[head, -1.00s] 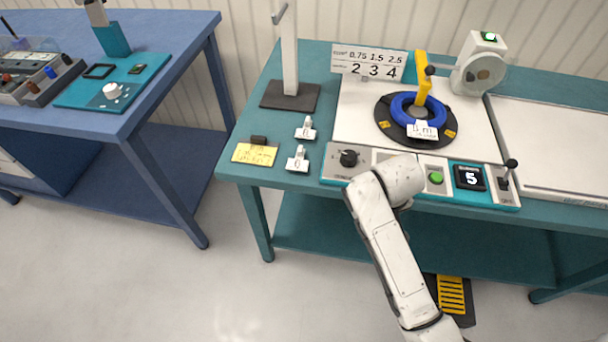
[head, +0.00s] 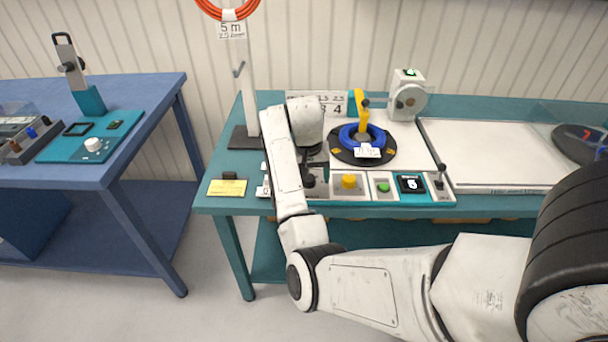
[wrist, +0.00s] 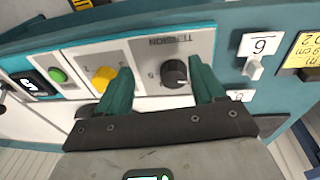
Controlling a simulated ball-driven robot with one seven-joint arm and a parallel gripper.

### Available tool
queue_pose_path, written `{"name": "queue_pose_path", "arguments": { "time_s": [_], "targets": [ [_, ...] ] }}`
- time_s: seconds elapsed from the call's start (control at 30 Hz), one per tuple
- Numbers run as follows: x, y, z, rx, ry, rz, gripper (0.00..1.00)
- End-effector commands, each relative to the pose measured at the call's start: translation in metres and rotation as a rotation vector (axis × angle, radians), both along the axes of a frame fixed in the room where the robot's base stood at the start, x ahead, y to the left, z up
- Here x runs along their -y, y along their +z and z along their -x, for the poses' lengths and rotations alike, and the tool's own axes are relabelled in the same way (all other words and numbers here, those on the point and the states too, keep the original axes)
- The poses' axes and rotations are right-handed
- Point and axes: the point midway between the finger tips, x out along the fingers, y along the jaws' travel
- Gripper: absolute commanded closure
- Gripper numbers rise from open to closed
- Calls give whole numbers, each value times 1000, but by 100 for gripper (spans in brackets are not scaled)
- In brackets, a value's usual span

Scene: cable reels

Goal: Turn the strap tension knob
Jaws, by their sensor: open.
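The tension knob (wrist: 174,73) is a round black dial with a pale pointer mark, on a grey panel lettered TENSION in the wrist view. In the head view the black knob (head: 308,181) is partly hidden by my arm. My gripper (wrist: 162,68) is open, its two green fingers pointing at the panel. The knob shows between the fingers, nearer the right one. Whether either finger touches it cannot be told. In the head view my gripper is mostly hidden behind my own wrist.
A yellow knob (wrist: 104,78) sits close beside the left finger. A green button (wrist: 57,75) and a display (head: 411,184) reading 5 lie further along the panel. White number tags (wrist: 256,52) stand right of it. A blue cable coil (head: 350,138) lies on a black turntable behind.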

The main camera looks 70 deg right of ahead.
Motion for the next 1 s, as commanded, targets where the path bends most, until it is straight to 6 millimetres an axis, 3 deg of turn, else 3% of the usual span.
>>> {"name": "queue_pose_path", "arguments": {
  "time_s": [0.03,0.2,0.43,0.63,1.0],
  "targets": [
    [11,17,-7,16,-44,-21,32],
    [35,50,-19,44,-157,-92,32],
    [45,67,-25,56,-208,-133,32],
    [45,48,-24,55,-209,-136,32],
    [44,-17,-24,56,-208,-135,32]
  ]
}}
